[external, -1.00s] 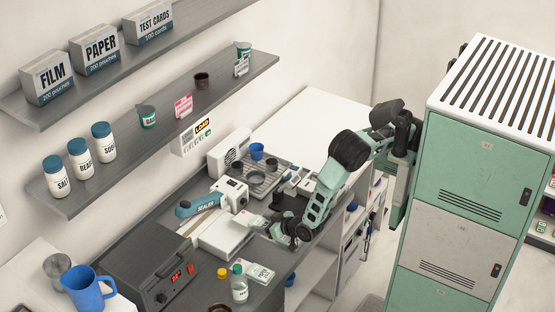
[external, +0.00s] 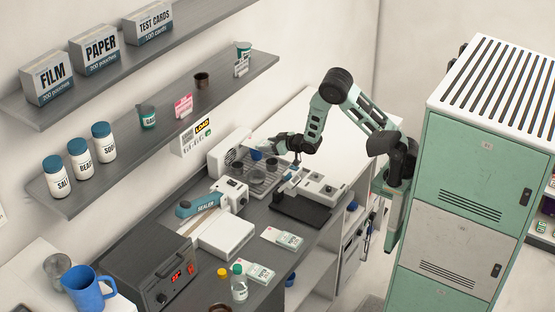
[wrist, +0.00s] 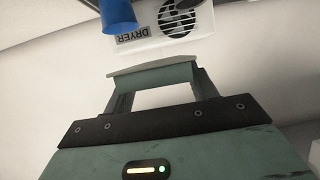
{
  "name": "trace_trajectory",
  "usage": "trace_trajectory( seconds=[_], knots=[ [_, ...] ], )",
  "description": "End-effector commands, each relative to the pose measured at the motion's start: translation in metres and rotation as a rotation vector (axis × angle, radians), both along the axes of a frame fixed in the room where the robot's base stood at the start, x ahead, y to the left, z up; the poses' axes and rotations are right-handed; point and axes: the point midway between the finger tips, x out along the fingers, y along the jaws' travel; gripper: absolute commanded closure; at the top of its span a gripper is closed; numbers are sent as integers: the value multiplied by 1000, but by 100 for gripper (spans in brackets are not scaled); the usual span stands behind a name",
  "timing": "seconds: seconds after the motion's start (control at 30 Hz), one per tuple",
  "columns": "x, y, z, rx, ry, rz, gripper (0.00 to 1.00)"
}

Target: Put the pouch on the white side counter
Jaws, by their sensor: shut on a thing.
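My gripper (external: 284,142) is in the air over the back of the grey counter, by the rack of cups. In the wrist view its fingers (wrist: 155,72) are shut on a thin thing, taken to be the pouch. The pouch itself cannot be made out clearly; the fingers and wrist hide most of it. The white side counter (external: 345,128) lies behind and to the right of my gripper, against the wall. It is partly hidden by my arm.
A rack (external: 262,180) with cups, the dryer (wrist: 165,30) and a white device (external: 325,187) stand near my gripper. The sealer (external: 207,206) is farther left. Two white packets (external: 282,238) (external: 258,272) lie on the grey counter. A tall locker (external: 470,190) stands right.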

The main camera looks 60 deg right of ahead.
Motion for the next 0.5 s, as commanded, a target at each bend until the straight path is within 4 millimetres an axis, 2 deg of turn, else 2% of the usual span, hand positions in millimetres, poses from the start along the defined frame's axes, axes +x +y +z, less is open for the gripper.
trace_trajectory(
  seconds=[0.03,0.1,0.2,0.37,0.5],
  knots=[
    [-5,-20,-9,1,1,-22,64],
    [-10,-39,-14,1,1,-40,64],
    [-17,-56,-18,0,0,-56,64],
    [-20,-65,-19,0,-1,-64,64],
    [-22,-59,-17,-1,1,-53,64]
  ],
)
